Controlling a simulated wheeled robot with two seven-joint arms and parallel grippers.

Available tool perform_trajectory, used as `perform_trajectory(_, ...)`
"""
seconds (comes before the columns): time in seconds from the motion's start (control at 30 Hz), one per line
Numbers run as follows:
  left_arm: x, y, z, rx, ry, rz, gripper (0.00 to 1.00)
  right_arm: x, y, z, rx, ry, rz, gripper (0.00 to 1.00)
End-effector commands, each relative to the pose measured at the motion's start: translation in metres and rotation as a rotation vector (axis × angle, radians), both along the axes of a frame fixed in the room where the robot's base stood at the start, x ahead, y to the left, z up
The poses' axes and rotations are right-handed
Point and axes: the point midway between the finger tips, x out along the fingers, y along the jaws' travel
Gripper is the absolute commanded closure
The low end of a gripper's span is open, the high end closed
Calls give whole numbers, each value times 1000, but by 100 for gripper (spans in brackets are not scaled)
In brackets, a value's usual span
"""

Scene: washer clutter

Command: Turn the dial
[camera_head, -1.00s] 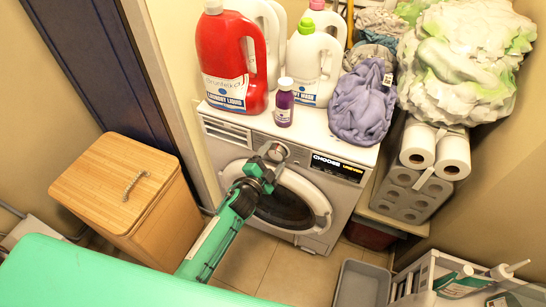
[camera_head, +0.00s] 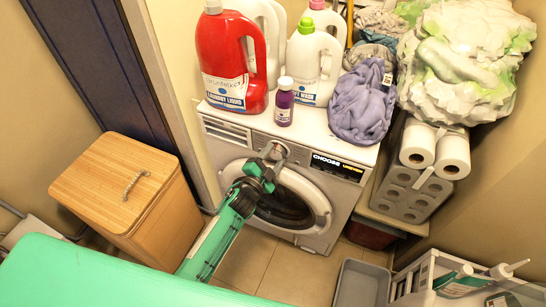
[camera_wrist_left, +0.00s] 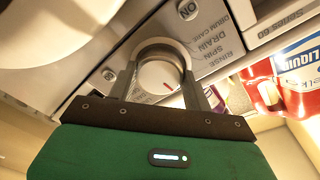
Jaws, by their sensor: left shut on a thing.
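The washer's dial (camera_wrist_left: 160,73) is a round light knob with a red mark, on the front panel of the white washer (camera_head: 335,182). In the head view the dial (camera_head: 277,150) is partly hidden behind my gripper. My left gripper (camera_head: 272,158) reaches up to it from the lower left. In the left wrist view the two fingers of this gripper (camera_wrist_left: 162,80) stand on either side of the dial and are shut on it. Printed labels such as "RINSE", "SPIN" and "DRAIN" show beside it. My right gripper is not in view.
A red detergent jug (camera_head: 231,60), white bottles (camera_head: 313,62), a small purple bottle (camera_head: 284,104) and purple cloth (camera_head: 362,102) stand on the washer top. A wooden hamper (camera_head: 125,195) is at left. A grey bin (camera_head: 361,284) sits on the floor at right.

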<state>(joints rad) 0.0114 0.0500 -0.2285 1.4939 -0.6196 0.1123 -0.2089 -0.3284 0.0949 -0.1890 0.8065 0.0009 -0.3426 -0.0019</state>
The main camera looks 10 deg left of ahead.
Motion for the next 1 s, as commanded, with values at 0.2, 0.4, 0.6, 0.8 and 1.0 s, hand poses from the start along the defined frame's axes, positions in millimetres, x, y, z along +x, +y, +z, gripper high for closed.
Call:
perform_trajectory(0.2,0,0,-2,-166,35,1,73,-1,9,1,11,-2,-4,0)
perform_trajectory(0.4,0,0,-2,-352,71,1,73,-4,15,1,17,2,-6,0)
perform_trajectory(0.6,0,0,-3,-539,109,2,73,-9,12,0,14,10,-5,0)
perform_trajectory(0.8,-1,-1,-3,-724,144,1,73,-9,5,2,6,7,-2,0)
perform_trajectory(1.0,-1,-1,-4,-889,177,2,73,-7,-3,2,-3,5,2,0)
